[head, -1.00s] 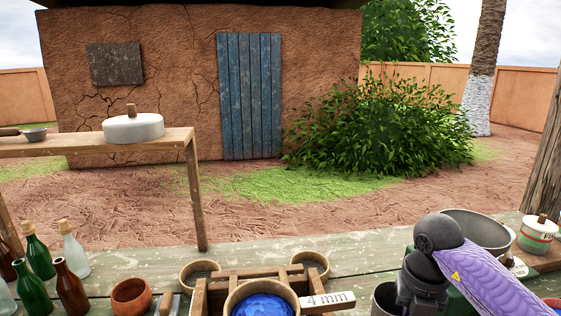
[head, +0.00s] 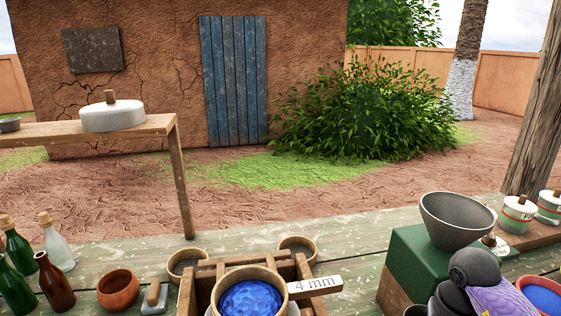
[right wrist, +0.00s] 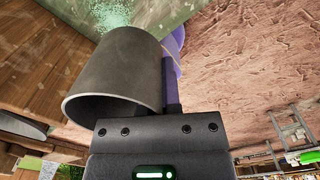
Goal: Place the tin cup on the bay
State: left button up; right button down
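The tin cup (right wrist: 118,72) is a plain grey cylinder in the right wrist view, with its open rim toward the lower left. My right gripper (right wrist: 168,75) has a finger along the cup's side; the other finger is hidden behind the cup, and the gripper appears closed on it. In the head view my right gripper (head: 458,296) is low at the right, and a grey rim of the cup (head: 416,311) shows beside it at the bottom edge. Nothing is plainly marked as the bay, so I cannot tell which place it is. My left gripper is out of view.
A grey funnel (head: 457,220) stands on a green block (head: 412,262) beyond my right gripper. A sieve of blue grains (head: 251,300) sits in a wooden frame by a "4 mm" label (head: 316,285). Bottles (head: 55,285) and a clay bowl (head: 118,290) stand left. Lidded pots (head: 517,214) stand right.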

jog(key=n, duration=0.1)
jog(key=a+n, duration=0.1)
jog(key=n, duration=0.3)
jog(key=shift+s+a+r, duration=0.15)
jog(key=shift+s+r, duration=0.05)
jog(key=shift+r, duration=0.1)
jog(key=n, duration=0.3)
jog(key=a+n, duration=0.1)
jog(key=n, duration=0.1)
jog(key=shift+s+r, duration=0.15)
jog(key=shift+r, duration=0.15)
jog(key=w+a+r+n, duration=0.1)
jog(key=a+r+n, duration=0.5)
jog(key=r+n, duration=0.7)
jog(key=w+a+r+n, duration=0.1)
jog(key=a+r+n, duration=0.55)
jog(key=n, duration=1.15)
pick_arm(q)
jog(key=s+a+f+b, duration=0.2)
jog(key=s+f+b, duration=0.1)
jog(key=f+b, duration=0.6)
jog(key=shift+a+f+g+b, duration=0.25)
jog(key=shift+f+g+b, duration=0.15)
jog(key=shift+b, duration=0.1)
pick_arm(e)
jog(key=s+f, duration=0.2)
jog(key=f, duration=0.9)
jog(key=s+f, duration=0.3)
jog(key=f, duration=0.8)
jog(key=shift+f, duration=0.2)
